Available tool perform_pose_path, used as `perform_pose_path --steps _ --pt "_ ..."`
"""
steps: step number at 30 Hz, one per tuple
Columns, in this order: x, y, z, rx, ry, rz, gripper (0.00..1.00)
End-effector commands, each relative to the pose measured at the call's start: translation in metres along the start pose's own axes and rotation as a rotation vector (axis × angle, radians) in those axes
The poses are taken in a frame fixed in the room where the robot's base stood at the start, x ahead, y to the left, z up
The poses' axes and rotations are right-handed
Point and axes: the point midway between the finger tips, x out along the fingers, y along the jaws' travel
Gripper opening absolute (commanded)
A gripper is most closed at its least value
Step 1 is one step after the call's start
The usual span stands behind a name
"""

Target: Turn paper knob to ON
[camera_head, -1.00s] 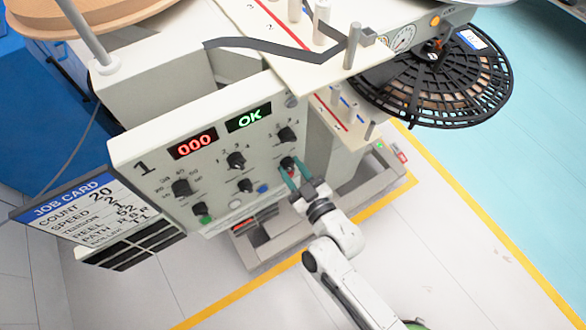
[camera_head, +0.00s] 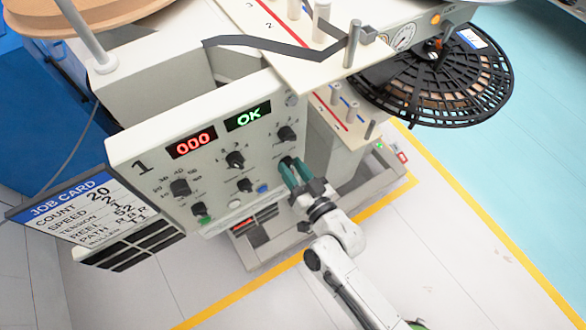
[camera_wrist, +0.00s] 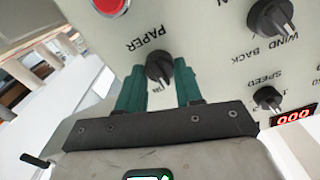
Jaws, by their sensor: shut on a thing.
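The paper knob (camera_wrist: 159,67) is a round black knob with a pale pointer line, beneath the upside-down word PAPER in the wrist view. The line points down in that view, towards a small label partly hidden by the knob and gripper. My gripper (camera_head: 294,170) has green fingers and is at the lower right of the panel in the head view. Its fingers are on either side of the paper knob, shut on it. In the head view the fingers hide most of this knob. The control panel (camera_head: 215,170) shows a red 000 and a green OK.
The wind back knob (camera_wrist: 270,18) and speed knob (camera_wrist: 267,98) are near the gripper, with a red button (camera_wrist: 110,5) on the other side. A job card (camera_head: 85,208) hangs left of the panel. A black reel (camera_head: 445,85) is at the upper right. Open floor lies in front.

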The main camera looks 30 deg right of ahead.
Motion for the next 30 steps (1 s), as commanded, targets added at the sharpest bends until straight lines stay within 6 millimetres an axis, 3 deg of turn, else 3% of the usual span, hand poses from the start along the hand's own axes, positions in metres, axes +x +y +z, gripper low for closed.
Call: perform_pose_path --steps 15,30 --pt "-0.0001 0.0016 0.0007 0.411 0.0 0.0 0.05" --pt "-0.0001 0.0019 0.0004 0.54 0.0 0.0 0.05"
